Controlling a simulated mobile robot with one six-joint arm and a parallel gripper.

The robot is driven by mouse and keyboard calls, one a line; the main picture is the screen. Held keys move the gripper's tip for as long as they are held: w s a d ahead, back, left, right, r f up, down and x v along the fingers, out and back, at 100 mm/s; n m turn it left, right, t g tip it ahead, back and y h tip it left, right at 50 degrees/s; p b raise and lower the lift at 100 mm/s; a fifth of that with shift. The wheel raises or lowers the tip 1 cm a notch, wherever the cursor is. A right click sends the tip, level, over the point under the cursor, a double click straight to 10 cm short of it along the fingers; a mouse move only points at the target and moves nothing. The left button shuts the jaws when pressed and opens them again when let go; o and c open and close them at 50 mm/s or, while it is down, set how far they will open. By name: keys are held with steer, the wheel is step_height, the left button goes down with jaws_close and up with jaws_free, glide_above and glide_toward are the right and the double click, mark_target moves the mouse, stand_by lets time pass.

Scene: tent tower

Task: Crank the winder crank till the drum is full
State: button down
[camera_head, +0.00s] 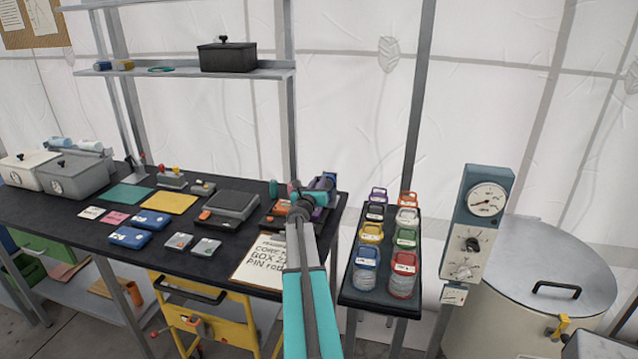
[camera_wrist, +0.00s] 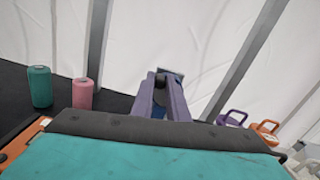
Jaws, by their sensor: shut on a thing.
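My gripper (camera_wrist: 162,84) shows in the wrist view as two purple fingers, shut on a dark knob that appears to be the winder crank's handle (camera_wrist: 160,78). In the head view my gripper (camera_head: 318,196) is at the right end of the dark bench, against the small blue-grey winder (camera_head: 326,183). My wrist and the fingers hide most of the winder. The drum and how full it is cannot be made out.
A teal spool (camera_wrist: 39,87) and a pink spool (camera_wrist: 82,95) stand left of my gripper. A rack of colored lidded jars (camera_head: 352,297) stands close on the right, beside a gauge panel (camera_head: 482,220) and a large metal drum vessel (camera_head: 545,275). A printed sheet (camera_head: 262,262) lies at the bench's front.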

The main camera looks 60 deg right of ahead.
mark_target(329, 184)
steer(key=shift+s+f+m+b, duration=0.15)
steer(key=shift+m+b, duration=0.45)
steer(key=shift+b, duration=0.3)
steer(key=s+m+b, duration=0.1)
steer(key=m+b, duration=0.2)
steer(key=b, duration=0.1)
steer(key=s+m+b, duration=0.1)
steer(key=m+b, duration=0.3)
steer(key=s+d+m+b, duration=0.1)
steer(key=m+b, duration=0.2)
steer(key=b, duration=0.2)
steer(key=shift+s, duration=0.2)
steer(key=shift+s+d+f+m+b, duration=0.1)
steer(key=shift+s+f+m+b, duration=0.3)
steer(key=shift+m+b, duration=1.8)
steer(key=shift+s+d+f+m+b, duration=0.15)
steer(key=shift+s+f+m+b, duration=0.25)
steer(key=shift+m+b, duration=1.85)
steer(key=shift+s+d+f+m+b, duration=0.1)
steer(key=shift+s+f+m+b, duration=0.3)
steer(key=shift+m+b, duration=1.8)
steer(key=shift+w+n+b, duration=0.1)
steer(key=shift+n+b, duration=0.25)
steer(key=shift+b, duration=0.15)
